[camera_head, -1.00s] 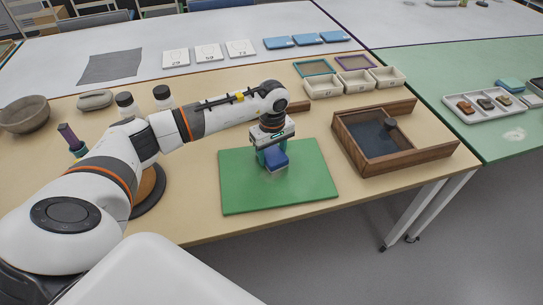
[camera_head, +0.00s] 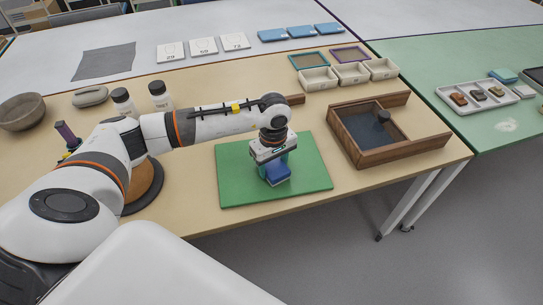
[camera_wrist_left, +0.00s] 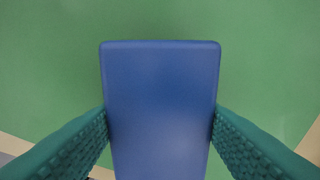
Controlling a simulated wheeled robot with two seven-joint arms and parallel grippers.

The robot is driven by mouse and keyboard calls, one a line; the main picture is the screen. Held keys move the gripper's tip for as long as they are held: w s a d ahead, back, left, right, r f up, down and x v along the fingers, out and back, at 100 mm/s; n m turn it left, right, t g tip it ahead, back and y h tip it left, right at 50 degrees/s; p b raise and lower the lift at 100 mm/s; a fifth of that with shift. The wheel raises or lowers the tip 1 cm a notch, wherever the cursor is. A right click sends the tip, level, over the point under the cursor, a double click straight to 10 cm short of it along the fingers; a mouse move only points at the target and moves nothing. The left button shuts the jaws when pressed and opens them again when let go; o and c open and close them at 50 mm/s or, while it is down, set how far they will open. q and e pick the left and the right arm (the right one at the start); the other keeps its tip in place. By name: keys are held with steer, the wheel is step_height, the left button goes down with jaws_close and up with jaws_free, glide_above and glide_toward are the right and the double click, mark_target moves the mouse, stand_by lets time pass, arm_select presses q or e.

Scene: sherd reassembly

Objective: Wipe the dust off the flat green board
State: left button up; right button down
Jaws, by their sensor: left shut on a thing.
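The flat green board (camera_head: 235,180) lies on the beige table. No dust can be made out on its visible part in the head view. My left gripper (camera_head: 272,163) is over the board, right of its middle, pointing down. It is shut on a blue block (camera_head: 278,175), which is at or just above the board; I cannot tell if it touches. In the left wrist view the blue block (camera_wrist_left: 160,105) sits between the two teal textured fingers, with green board (camera_wrist_left: 50,70) around it. Board under the block and gripper is hidden. My right gripper is not in view.
A wooden tray (camera_head: 347,142) with a dark inset stands right of the board. Small cream bins (camera_head: 350,73) are behind it. Two dark-capped jars (camera_head: 160,98), a grey bowl (camera_head: 20,113) and a round turntable (camera_head: 150,200) are at the left. The table's front edge is close to the board.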

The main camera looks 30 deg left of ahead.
arm_select(q)
steer(key=shift+s+d+f, duration=0.2)
steer(key=shift+s+d, duration=0.35)
steer(key=shift+s, duration=0.1)
steer(key=shift+w+a+r+b, duration=0.1)
steer(key=shift+w+a+b, duration=0.25)
steer(key=shift+w+b, duration=0.1)
steer(key=shift+w+a+b, duration=0.65)
steer(key=shift+w+a, duration=0.2)
steer(key=shift+w+a+r, duration=0.2)
steer(key=shift+w+a, duration=0.1)
steer(key=shift+w, duration=0.05)
steer(key=shift+w+a+f+b, duration=0.15)
steer(key=shift+w+a+b, duration=0.75)
steer(key=shift+b, duration=0.1)
steer(key=shift+w+a+b, duration=0.4)
steer(key=shift+a, duration=0.3)
steer(key=shift+f, duration=0.1)
